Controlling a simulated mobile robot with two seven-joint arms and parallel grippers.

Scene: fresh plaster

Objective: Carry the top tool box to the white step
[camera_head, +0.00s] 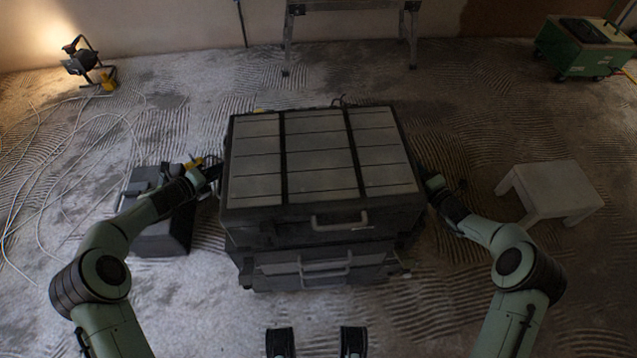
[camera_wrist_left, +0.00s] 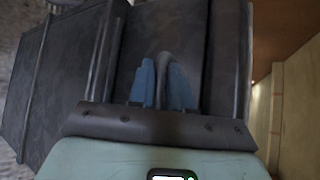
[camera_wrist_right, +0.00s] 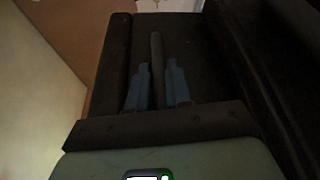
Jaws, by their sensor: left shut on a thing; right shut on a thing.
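The top tool box (camera_head: 318,215) is a large dark box with a grey slatted lid and a front handle. It sits level over a lower tool box (camera_head: 330,274); I cannot tell whether there is a gap between them. My left gripper (camera_head: 213,172) is shut on the handle on its left side, which stands between the blue fingers in the left wrist view (camera_wrist_left: 166,85). My right gripper (camera_head: 436,186) is shut on the right side handle, seen between the fingers in the right wrist view (camera_wrist_right: 157,85). The white step (camera_head: 552,187) stands on the floor to the right.
A dark case (camera_head: 165,232) stands on the floor close left of the stack, under my left arm. A work lamp (camera_head: 82,62) with loose cables is at far left. A trestle (camera_head: 350,6) and a green wheeled machine (camera_head: 580,48) stand at the back. Floor right of the stack is mostly bare.

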